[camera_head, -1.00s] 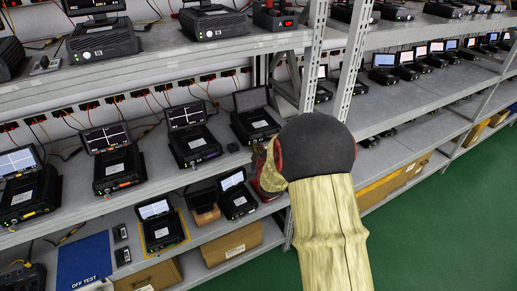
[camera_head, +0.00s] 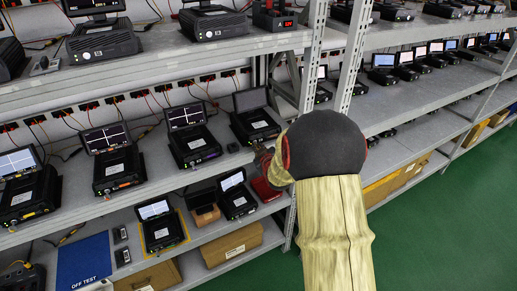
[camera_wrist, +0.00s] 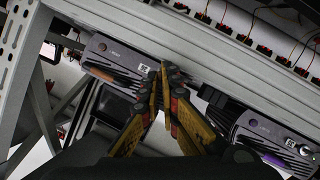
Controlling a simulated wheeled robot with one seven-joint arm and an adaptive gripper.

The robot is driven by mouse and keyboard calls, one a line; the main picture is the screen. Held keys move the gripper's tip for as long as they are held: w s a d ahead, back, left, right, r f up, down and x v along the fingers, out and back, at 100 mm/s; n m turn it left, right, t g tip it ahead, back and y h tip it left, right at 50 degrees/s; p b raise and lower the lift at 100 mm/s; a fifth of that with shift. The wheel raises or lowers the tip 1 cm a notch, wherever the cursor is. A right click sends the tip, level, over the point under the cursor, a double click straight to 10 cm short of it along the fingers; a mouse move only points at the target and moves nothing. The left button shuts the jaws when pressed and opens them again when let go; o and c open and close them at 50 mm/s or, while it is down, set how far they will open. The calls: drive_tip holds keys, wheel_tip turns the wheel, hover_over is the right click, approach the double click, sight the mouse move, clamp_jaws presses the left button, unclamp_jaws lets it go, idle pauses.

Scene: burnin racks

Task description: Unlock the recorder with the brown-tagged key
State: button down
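In the head view, recorders with raised screens stand on the middle shelf. The one nearest my arm is a black recorder (camera_head: 255,122) with a dark screen. In the wrist view, a recorder (camera_wrist: 112,50) with a brownish strip on its front lies just beyond my gripper (camera_wrist: 167,72). A second recorder (camera_wrist: 262,128) with a purple strip is to the right. My fingertips are close together, with a narrow gap showing, at the brown-striped recorder's front. I cannot tell whether they touch it or hold a key. No brown-tagged key is clearly visible. My wrist covers part of the head view.
A shelf post (camera_head: 312,65) stands close behind my wrist. A red object (camera_head: 265,189) lies on the lower shelf below my gripper. A blue OFF TEST mat (camera_head: 84,262) is at lower left. The green floor (camera_head: 445,225) is clear at right.

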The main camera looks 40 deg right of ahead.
drive_tip(key=shift+s+d+f+m+t+y+p, duration=0.15)
drive_tip(key=shift+m+t+y+p, duration=0.25)
drive_tip(key=shift+m+y+p, duration=1.15)
drive_tip(key=shift+d+r+m+t+y+p, duration=0.1)
drive_tip(key=shift+d+m+t+y+p, duration=0.4)
drive_tip(key=shift+m+p, duration=1.8)
drive_tip(key=shift+s+f+m+t+y+p, duration=0.1)
drive_tip(key=shift+m+t+y+p, duration=0.2)
drive_tip(key=shift+m+y+p, duration=1.65)
drive_tip(key=shift+n+h+p, duration=0.7)
drive_tip(key=shift+p, duration=0.1)
drive_tip(key=c, duration=2.5)
unclamp_jaws()
drive_tip(key=shift+c, duration=0.2)
drive_tip(key=shift+o, duration=1)
drive_tip(key=v, duration=1.2)
